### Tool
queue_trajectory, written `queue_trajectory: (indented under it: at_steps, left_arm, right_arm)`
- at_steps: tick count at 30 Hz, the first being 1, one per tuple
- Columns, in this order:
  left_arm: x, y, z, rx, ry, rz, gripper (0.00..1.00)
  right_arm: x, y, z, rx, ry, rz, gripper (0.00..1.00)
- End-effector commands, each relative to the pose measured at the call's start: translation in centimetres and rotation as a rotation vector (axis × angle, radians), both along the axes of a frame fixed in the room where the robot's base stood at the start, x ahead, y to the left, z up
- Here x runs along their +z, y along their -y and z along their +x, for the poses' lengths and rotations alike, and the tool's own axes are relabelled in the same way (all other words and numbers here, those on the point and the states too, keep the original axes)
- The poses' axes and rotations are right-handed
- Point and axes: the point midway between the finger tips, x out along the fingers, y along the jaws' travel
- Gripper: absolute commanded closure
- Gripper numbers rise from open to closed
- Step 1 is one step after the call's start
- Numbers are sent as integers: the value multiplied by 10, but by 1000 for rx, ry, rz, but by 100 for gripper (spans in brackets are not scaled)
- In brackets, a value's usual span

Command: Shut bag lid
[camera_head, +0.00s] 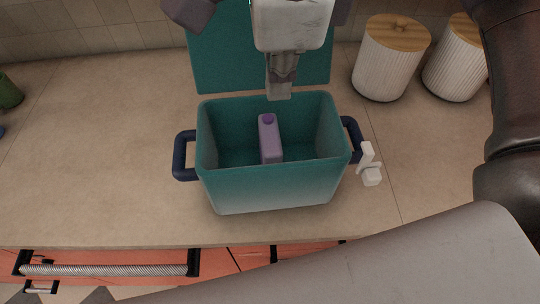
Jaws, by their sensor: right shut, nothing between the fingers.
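The bag is a teal box (270,186) with dark blue side handles, upright on the counter. Its teal lid (225,65) stands raised behind the opening, so the bag is open. A purple-grey carton (270,140) with a purple cap stands inside. My right gripper (279,95) reaches in from the top, shut and empty. In the picture it lies in front of the lid, just above the far rim. It covers the middle of the lid, and the lid's top edge is out of view. I cannot tell whether it touches the lid. My left gripper is not in view.
Two white ribbed canisters with wooden tops, one nearer (385,65) and one farther right (452,65), stand behind right. A small white object (370,175) is beside the right handle. A green item (8,92) is at the left edge. The counter (90,150) left is clear.

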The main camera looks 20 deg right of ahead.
Motion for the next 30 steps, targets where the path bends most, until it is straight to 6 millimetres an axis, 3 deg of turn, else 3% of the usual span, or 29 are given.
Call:
queue_trajectory:
  at_steps: [30]
  left_arm:
    - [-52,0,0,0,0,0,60]
  right_arm:
    - [-49,-4,-25,1,1,0,100]
